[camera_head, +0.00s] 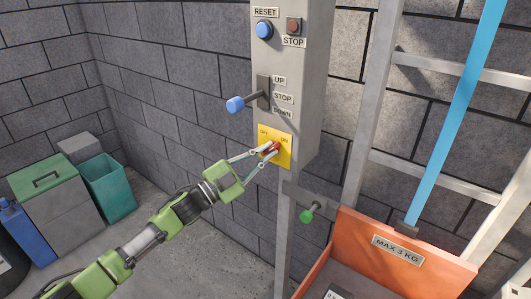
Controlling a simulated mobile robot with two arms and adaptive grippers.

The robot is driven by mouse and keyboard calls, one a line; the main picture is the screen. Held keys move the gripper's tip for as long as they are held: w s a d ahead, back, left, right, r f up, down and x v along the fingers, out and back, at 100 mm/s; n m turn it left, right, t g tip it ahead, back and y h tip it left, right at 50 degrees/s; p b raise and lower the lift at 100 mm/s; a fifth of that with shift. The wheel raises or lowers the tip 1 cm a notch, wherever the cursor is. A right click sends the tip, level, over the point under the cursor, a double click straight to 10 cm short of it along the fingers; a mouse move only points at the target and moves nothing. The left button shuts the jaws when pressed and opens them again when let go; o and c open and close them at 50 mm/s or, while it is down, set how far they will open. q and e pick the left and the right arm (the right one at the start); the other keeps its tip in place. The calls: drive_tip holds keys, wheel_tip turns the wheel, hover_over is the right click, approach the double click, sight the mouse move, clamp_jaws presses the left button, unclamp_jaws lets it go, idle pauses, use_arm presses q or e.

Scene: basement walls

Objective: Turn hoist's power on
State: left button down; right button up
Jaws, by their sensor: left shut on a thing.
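The hoist's control post (295,85) stands in the middle of the head view. On it is a yellow power plate (283,159) marked OFF and ON, with a red knob (273,147). My left gripper (268,151) is shut on the red knob, and its fingers hide part of the knob and plate. The knob's exact angle is hard to tell. Above are a blue-tipped lever (236,104) beside the labels UP, STOP and DOWN, a blue RESET button (264,30) and a dark red STOP button (293,26). My right gripper is not in view.
A green-knobbed handle (306,216) sticks out below the control box. An orange hoist tray (408,243) marked MAX 3 KG is at the lower right, by a metal ladder frame (360,120) and blue strap (456,115). Bins (109,183) stand at the left wall.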

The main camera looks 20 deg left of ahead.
use_arm(q)
drive_tip(key=c, duration=2.2)
unclamp_jaws()
drive_tip(key=shift+o, duration=0.2)
drive_tip(key=v, duration=1.2)
drive_tip(key=shift+w+f, duration=0.1)
